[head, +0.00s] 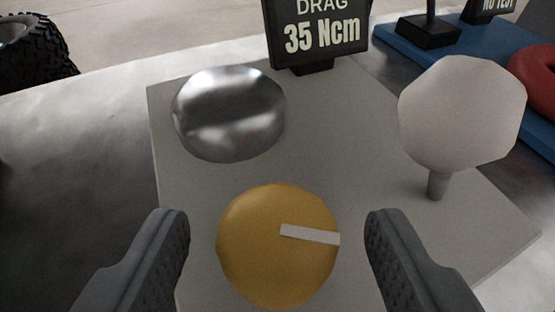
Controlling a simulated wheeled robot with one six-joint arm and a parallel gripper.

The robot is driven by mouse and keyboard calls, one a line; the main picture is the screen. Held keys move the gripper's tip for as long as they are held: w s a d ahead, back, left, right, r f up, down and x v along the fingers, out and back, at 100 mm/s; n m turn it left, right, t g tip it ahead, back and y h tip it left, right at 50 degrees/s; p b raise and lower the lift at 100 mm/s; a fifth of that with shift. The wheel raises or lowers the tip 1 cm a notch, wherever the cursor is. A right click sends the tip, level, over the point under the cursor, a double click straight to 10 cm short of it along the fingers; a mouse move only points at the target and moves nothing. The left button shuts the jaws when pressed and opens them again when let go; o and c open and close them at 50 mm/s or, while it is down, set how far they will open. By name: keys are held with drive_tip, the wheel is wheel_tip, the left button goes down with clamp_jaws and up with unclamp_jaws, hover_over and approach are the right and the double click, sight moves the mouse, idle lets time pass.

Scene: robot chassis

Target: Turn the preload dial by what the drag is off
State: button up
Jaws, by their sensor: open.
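The preload dial looks to be the yellow round knob (265,255) with a white pointer bar (311,235) on its top. The bar runs from near its middle to its right edge, tilted slightly down. My gripper (280,238) is open, one finger on each side of the yellow knob, with a visible gap on both sides. A black sign (318,32) at the back reads "DRAG 35 Ncm"; its top is cut off. A shiny metal round part (228,115) sits at the back left of the grey plate (350,130).
A white faceted knob on a short stem (463,112) stands at the right of the plate. Behind it lies a blue tray (455,62) with a black stand, a red round part (540,80) and a sign reading "NO TEST". A black knobbly tyre (38,58) is at the far left.

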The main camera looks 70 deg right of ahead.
drive_tip(key=shift+x, duration=1.15)
drive_tip(key=shift+c, duration=0.5)
drive_tip(key=c, duration=0.9)
drive_tip(key=shift+n+t+y, duration=1.3)
drive_tip(key=shift+n+t, duration=1)
drive_tip(key=o, duration=1)
